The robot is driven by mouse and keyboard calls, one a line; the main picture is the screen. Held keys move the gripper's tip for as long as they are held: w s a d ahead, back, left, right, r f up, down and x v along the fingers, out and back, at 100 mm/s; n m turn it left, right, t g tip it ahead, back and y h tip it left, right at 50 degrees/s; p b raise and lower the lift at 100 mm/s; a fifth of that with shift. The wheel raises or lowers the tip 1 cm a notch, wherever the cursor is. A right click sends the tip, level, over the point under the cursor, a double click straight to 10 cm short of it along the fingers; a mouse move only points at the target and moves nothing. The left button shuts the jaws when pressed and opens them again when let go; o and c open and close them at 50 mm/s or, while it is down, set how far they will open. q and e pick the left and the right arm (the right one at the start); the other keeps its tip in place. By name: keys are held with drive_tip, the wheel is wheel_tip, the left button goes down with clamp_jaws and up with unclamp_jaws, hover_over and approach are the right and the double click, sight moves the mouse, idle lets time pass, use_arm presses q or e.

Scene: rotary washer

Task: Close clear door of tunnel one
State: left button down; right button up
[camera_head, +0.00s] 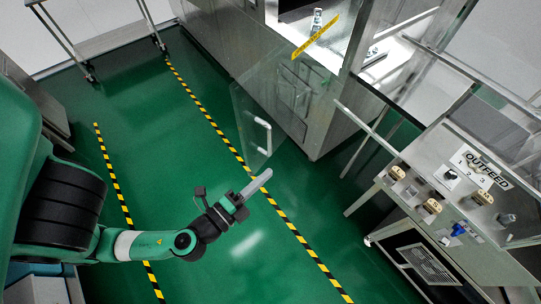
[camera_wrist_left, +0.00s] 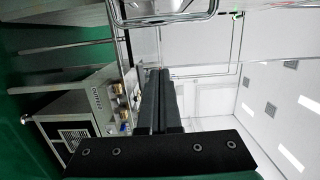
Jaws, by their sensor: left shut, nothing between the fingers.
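The clear door (camera_head: 256,100) of the washer stands swung open in the head view, its transparent panel reaching out over the green floor. Its white handle (camera_head: 262,134) is on the panel near the free edge. My left gripper (camera_head: 262,178) is shut and empty, below the handle in the picture and apart from it. In the left wrist view the shut fingers (camera_wrist_left: 159,100) point away from the camera. The bright tunnel opening (camera_head: 330,40) is at the top of the head view. My right gripper is not in view.
The outfeed panel (camera_head: 470,180) with knobs stands at the right; it also shows in the left wrist view (camera_wrist_left: 98,104). Metal rails (camera_head: 375,110) lie between it and the washer. A wheeled cart frame (camera_head: 95,40) is top left. The striped green floor is clear.

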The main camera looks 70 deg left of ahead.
sight(270, 153)
use_arm(q)
drive_tip(key=p+x, duration=0.5)
drive_tip(key=x, duration=0.3)
drive_tip(key=shift+s+a, duration=1.35)
drive_tip(key=shift+s, duration=0.15)
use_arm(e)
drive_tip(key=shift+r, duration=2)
use_arm(q)
drive_tip(key=shift+a, duration=0.1)
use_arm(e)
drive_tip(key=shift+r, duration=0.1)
